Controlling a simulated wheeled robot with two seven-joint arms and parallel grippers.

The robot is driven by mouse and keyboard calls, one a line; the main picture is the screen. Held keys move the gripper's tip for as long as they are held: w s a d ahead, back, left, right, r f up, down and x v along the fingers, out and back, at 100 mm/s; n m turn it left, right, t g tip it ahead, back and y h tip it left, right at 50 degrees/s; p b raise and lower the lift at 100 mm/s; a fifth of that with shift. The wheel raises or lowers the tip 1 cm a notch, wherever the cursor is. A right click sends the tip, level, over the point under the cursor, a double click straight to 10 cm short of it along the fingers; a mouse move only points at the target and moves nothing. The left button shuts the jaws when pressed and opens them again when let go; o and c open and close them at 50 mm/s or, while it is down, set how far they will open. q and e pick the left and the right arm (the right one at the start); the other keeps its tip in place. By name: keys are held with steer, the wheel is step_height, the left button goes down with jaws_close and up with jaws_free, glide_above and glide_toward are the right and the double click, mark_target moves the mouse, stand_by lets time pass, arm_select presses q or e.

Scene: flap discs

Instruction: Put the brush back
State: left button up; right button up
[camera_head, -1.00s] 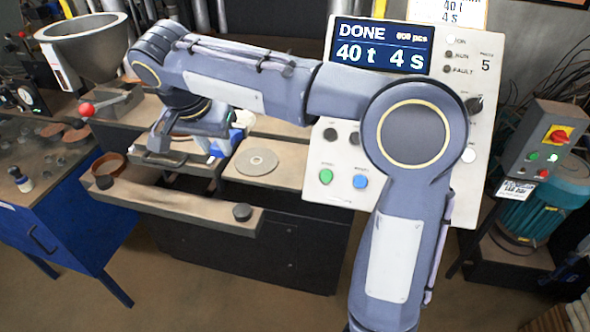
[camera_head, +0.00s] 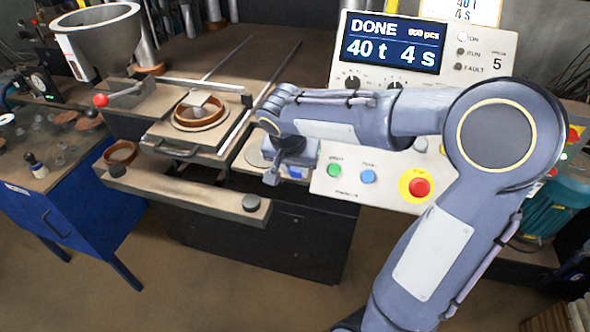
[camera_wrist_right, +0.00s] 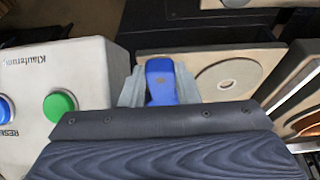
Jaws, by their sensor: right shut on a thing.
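My right gripper (camera_head: 283,172) is low over the right end of the machine's bench, in front of the control panel. In the right wrist view its two grey fingers (camera_wrist_right: 160,92) are shut on a blue piece (camera_wrist_right: 160,80), apparently the brush's handle. Its bristles cannot be made out. My left gripper is not in view.
The control panel (camera_head: 330,182) stands close to my right gripper. A brown ring mould (camera_head: 200,110) sits on the slide to the left. A metal hopper (camera_head: 105,40) and a blue cabinet (camera_head: 75,190) are farther left. A bar with dark knobs (camera_head: 190,192) runs along the front.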

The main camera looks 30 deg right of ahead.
steer(key=shift+f, duration=0.7)
steer(key=o, duration=1)
steer(key=shift+c, duration=0.2)
steer(key=v, duration=1.1)
steer(key=s+a+f+n+t+y, duration=0.1)
steer(key=s+a+f+n+y, duration=0.2)
steer(key=s, duration=0.5)
steer(key=s+a+f+n+t+y, duration=0.2)
steer(key=s+a+f+n+y, duration=0.2)
steer(key=s, duration=0.4)
step_height(320, 180, down, 3)
steer(key=shift+s+r+n+b, duration=0.25)
steer(key=shift+s+n+b, duration=0.1)
steer(key=shift+n, duration=0.25)
